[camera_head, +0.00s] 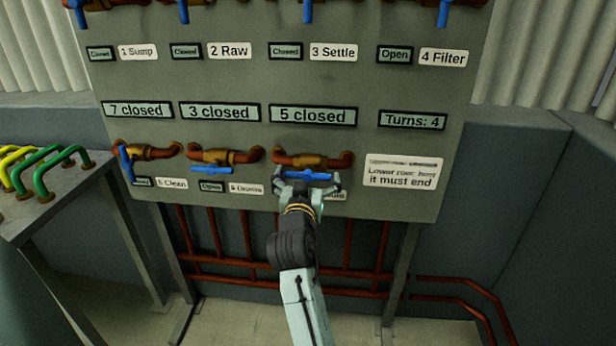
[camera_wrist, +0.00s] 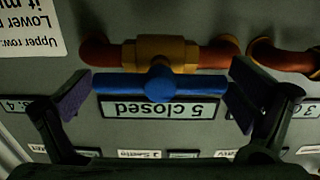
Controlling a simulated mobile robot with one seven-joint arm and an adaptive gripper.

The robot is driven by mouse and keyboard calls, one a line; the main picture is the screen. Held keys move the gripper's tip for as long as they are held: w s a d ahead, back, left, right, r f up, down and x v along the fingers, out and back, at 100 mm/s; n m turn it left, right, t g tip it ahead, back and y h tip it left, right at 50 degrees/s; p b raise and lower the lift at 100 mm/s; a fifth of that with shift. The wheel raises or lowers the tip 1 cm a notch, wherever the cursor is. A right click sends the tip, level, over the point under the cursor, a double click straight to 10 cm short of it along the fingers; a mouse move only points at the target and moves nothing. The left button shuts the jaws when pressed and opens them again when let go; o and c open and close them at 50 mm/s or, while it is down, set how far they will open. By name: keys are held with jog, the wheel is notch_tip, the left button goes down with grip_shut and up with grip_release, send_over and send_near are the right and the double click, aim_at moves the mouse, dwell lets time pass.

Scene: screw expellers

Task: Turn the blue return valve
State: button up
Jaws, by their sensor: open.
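The blue valve handle (camera_head: 307,177) is the rightmost of the lower row and sits crosswise below a brass valve body on a red-brown pipe. Its name label is mostly hidden behind my gripper; only its end shows. My gripper (camera_head: 308,183) is open at this handle, one finger near each end. In the wrist view, which is upside down, the blue handle (camera_wrist: 160,84) lies level between the two spread fingers (camera_wrist: 162,92), with its ends close to the pads. Whether a pad touches it I cannot tell. A "5 closed" display (camera_wrist: 165,108) belongs above this valve.
Two other lower valves, with blue handles (camera_head: 125,164) (camera_head: 212,171), are to the left; the nearer has its handle crosswise. Displays read "7 closed" (camera_head: 138,110), "3 closed" (camera_head: 219,112) and "Turns: 4" (camera_head: 411,120). A side table (camera_head: 85,185) carries green and yellow handles.

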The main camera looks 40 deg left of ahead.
jog(key=shift+s, duration=0.1)
jog(key=v, duration=1.2)
